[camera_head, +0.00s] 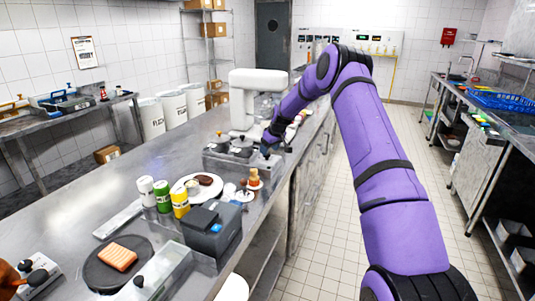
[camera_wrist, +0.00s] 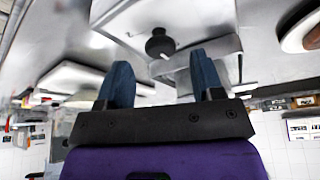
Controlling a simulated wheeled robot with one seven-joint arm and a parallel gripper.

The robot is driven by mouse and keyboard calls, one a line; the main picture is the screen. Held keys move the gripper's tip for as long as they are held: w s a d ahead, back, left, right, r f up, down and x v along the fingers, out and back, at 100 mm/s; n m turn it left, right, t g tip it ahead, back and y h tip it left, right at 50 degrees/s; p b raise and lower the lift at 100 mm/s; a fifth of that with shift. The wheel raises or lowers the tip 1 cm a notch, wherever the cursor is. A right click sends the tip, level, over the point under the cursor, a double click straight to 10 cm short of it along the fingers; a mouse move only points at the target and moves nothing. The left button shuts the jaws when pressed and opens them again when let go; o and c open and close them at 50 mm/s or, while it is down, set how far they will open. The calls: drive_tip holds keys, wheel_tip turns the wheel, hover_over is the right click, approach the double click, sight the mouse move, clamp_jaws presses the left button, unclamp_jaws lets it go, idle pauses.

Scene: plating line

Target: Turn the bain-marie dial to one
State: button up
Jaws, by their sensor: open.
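The bain-marie (camera_head: 215,160) is a low steel unit with black-knobbed lids, on the left counter in the head view. My gripper (camera_head: 270,145) is over its right end, at the end of my purple arm. In the wrist view, my gripper (camera_wrist: 165,88) has two dark blue fingers spread apart with nothing between them. A black round knob (camera_wrist: 160,43) on a steel surface shows beyond and between the fingertips, apart from them. I cannot tell whether it is a lid knob or the dial. No dial marking is readable in either view.
A white mixer-like machine (camera_head: 258,82) stands just behind the bain-marie. In front are a plate with dark food (camera_head: 203,187), several shakers (camera_head: 162,196) and a dark blue-grey box (camera_head: 212,229). The tiled floor (camera_head: 328,235) right of the counter is clear.

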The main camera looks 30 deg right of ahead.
sight(267, 157)
drive_tip(key=shift+x, duration=1.4)
drive_tip(key=c, duration=0.9)
drive_tip(key=m, duration=0.2)
drive_tip(key=m+h, duration=0.1)
drive_tip(key=m, duration=0.1)
drive_tip(key=m+h, duration=0.1)
drive_tip(key=shift+a+m, duration=0.3)
drive_tip(key=shift+m, duration=0.1)
drive_tip(key=m+h, duration=0.1)
drive_tip(key=m, duration=0.2)
drive_tip(key=m+g+h, duration=0.1)
drive_tip(key=m, duration=0.1)
drive_tip(key=shift+m, duration=0.4)
